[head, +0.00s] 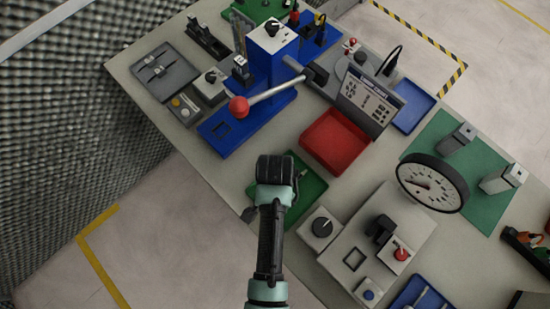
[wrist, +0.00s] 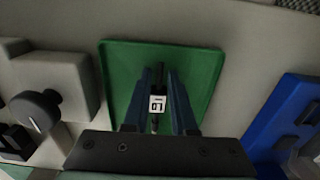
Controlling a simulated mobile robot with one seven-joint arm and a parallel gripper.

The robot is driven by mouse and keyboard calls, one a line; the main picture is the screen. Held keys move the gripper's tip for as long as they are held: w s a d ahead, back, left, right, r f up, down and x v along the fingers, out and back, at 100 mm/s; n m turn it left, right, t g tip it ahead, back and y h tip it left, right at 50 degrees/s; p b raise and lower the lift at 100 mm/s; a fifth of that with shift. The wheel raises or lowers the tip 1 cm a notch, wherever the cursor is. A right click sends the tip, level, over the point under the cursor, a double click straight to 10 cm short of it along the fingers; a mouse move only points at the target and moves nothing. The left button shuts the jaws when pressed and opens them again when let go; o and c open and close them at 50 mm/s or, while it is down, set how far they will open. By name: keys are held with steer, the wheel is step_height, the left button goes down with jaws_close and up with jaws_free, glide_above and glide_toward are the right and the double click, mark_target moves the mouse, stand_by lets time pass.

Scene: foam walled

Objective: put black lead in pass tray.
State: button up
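The black lead (wrist: 158,103) shows in the wrist view as a thin dark piece with a white lettered label. It sits between the two fingers of my gripper (wrist: 159,72), which are close together on either side of it and look shut on it. Behind them is a shallow green tray (wrist: 205,62), likely the pass tray. In the head view my gripper (head: 274,170) is over the left side of this green tray (head: 312,187) and hides part of it and the lead. Whether the lead touches the tray floor cannot be told.
A red tray (head: 335,142) lies behind the green tray, with a printed sign panel (head: 371,103) beside it. A grey box with a black knob (head: 321,227) stands close on the right. A blue fixture with a red-balled lever (head: 239,108) stands behind on the left.

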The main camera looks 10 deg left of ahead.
steer(key=shift+o, duration=0.6)
steer(key=shift+r, duration=0.1)
step_height(320, 180, up, 12)
steer(key=w+r+n+t, duration=0.2)
steer(key=w+r+t, duration=0.6)
steer(key=w+r, duration=0.7)
steer(key=w+r+n+t, duration=0.1)
steer(key=w+r+t, duration=0.2)
steer(key=r, duration=0.5)
steer(key=w+r+n+t, duration=0.15)
steer(key=r+t, duration=0.25)
steer(key=r, duration=0.5)
steer(key=s+d+r+n+t, duration=0.1)
steer(key=s+r+t, duration=0.3)
steer(key=r, duration=0.6)
steer(key=s+d+r+t, duration=0.1)
steer(key=s+r+t, duration=0.3)
steer(key=r, duration=0.7)
steer(key=s+d+r+n+t, duration=0.1)
steer(key=s+r+t, duration=0.3)
steer(key=r, duration=0.7)
steer(key=shift+d+n, duration=0.15)
steer(key=shift+n, duration=0.2)
